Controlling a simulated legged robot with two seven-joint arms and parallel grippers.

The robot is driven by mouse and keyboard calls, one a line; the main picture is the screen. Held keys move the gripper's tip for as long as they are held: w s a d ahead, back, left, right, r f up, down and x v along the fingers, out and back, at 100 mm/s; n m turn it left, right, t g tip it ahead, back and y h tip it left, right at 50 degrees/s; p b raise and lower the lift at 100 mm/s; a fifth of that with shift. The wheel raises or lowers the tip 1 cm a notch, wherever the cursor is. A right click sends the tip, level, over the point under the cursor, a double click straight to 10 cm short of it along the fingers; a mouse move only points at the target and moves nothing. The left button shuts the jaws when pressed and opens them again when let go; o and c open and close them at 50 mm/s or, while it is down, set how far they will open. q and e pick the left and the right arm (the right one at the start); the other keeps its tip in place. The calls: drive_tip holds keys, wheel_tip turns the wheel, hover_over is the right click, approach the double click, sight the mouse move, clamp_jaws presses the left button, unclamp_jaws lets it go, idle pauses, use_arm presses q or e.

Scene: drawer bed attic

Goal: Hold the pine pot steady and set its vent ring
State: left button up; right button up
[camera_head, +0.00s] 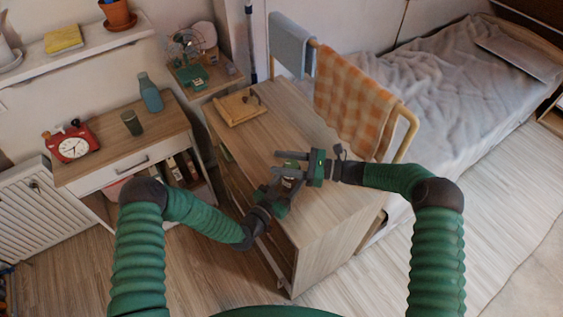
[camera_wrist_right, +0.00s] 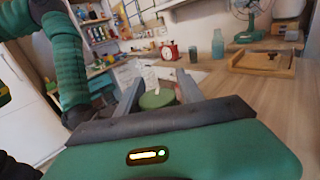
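In the right wrist view a green round thing, probably the top of the pine pot (camera_wrist_right: 157,99), sits between the two grey fingers of my right gripper (camera_wrist_right: 160,86). The fingers are apart, with a small gap seeming to show on each side of it. In the head view my right gripper (camera_head: 292,163) comes from the right over the wooden cabinet top. My left gripper (camera_head: 279,184) comes from the lower left and meets it there. The two grippers overlap and hide the pot, so whether the left one holds it cannot be told. The vent ring cannot be made out.
The cabinet top (camera_head: 270,125) is clear apart from a wooden tray (camera_head: 240,106) at its far end. An orange checked towel (camera_head: 350,98) hangs on a rail at the right. A side table on the left holds a red clock (camera_head: 73,143), a bottle (camera_head: 150,93) and a cup (camera_head: 131,122).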

drive_tip(key=shift+o, duration=1.3)
drive_tip(key=shift+s, duration=0.1)
wheel_tip(320, 180, up, 10)
drive_tip(key=shift+f, duration=0.1)
